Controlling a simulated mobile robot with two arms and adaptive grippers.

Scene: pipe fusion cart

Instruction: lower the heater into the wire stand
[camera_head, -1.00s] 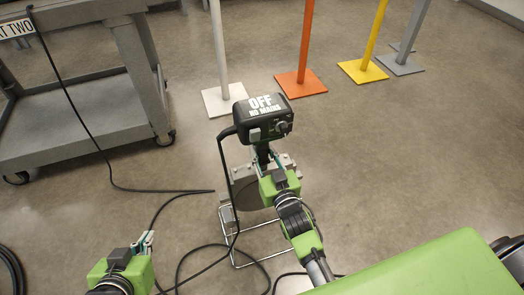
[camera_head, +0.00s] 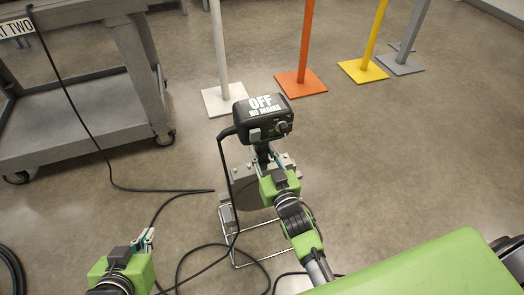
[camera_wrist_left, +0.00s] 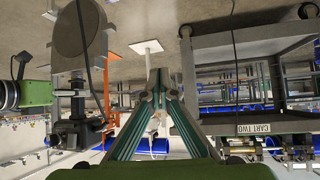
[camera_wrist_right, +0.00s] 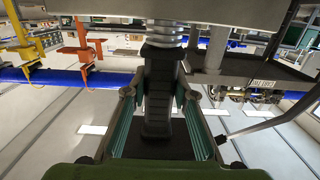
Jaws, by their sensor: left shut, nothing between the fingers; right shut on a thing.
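The heater (camera_head: 263,119) has a black head marked "OFF NO MAINS" and stands upright in the head view. Its round grey plate (camera_wrist_left: 80,28) shows in the left wrist view, upside down. My right gripper (camera_head: 266,165) is shut on the heater's black neck (camera_wrist_right: 158,95), just below the head. The wire stand (camera_head: 250,258) is on the floor under the heater, and its wire frame surrounds the lower plate in the picture. Whether the plate rests in it cannot be told. My left gripper (camera_head: 146,238) is shut and empty, to the left of the stand.
A grey cart (camera_head: 80,130) stands at the left. White (camera_head: 222,100), orange (camera_head: 300,83), yellow (camera_head: 362,71) and grey (camera_head: 400,64) posts stand at the back. A black cable (camera_head: 165,191) loops across the floor near the stand. Floor right of the heater is clear.

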